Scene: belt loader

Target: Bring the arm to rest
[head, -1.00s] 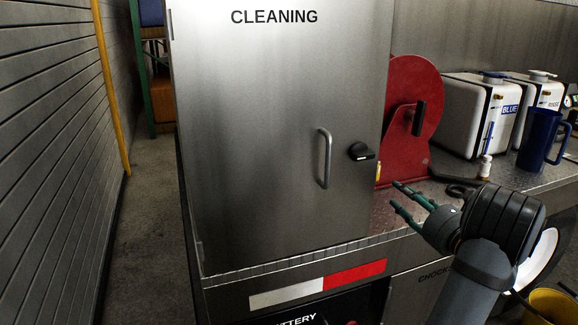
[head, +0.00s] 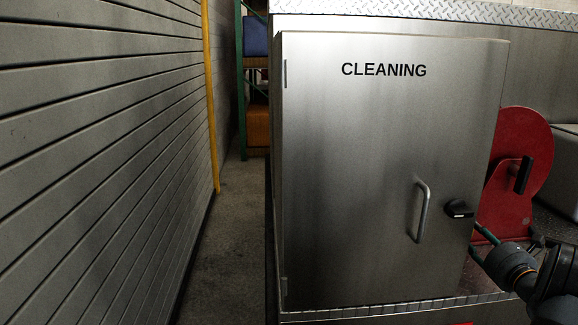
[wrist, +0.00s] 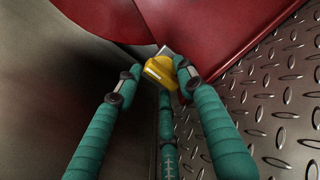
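My gripper (head: 482,243) is at the lower right in the head view, just right of the cabinet door's black knob. In the wrist view my gripper (wrist: 158,85) points at a small yellow object (wrist: 158,70) with a pale label. This object lies just past the fingertips, near the right one; I cannot tell whether they touch. Part of my dark arm shows at the lower right edge of the head view.
The closed steel CLEANING cabinet (head: 375,160), with a bar handle (head: 422,212) and black knob (head: 459,208), stands left of my gripper. A red reel (head: 530,150) is behind it. Tread plate (wrist: 275,105) lies below. A slatted wall (head: 100,150) borders the aisle floor (head: 225,235).

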